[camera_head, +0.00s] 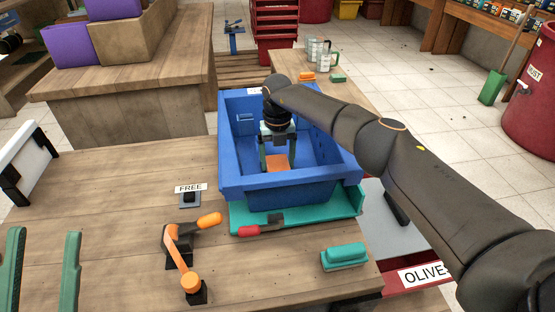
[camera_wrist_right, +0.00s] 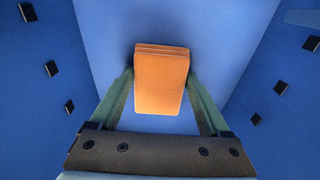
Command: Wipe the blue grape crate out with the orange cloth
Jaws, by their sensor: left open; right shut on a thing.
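The blue grape crate (camera_head: 232,155) stands upright and open on a teal base on the wooden bench. My right gripper (camera_head: 277,168) reaches down inside it, shut on the folded orange cloth (camera_head: 280,160). In the right wrist view the cloth (camera_wrist_right: 160,82) sits between the two green fingers, over the crate's blue floor; whether it touches the floor I cannot tell. Black pieces dot the crate's inner walls (camera_wrist_right: 52,105). My left gripper (camera_head: 43,232) is open and empty at the lower left, over the bench, apart from the crate.
An orange-handled clamp (camera_head: 178,250), a red-handled tool (camera_head: 262,228) and a teal brush (camera_head: 345,256) lie in front of the crate. A "FREE" sign (camera_head: 190,188) stands left of it. Mugs (camera_head: 322,53) stand behind. The bench's left part is mostly clear.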

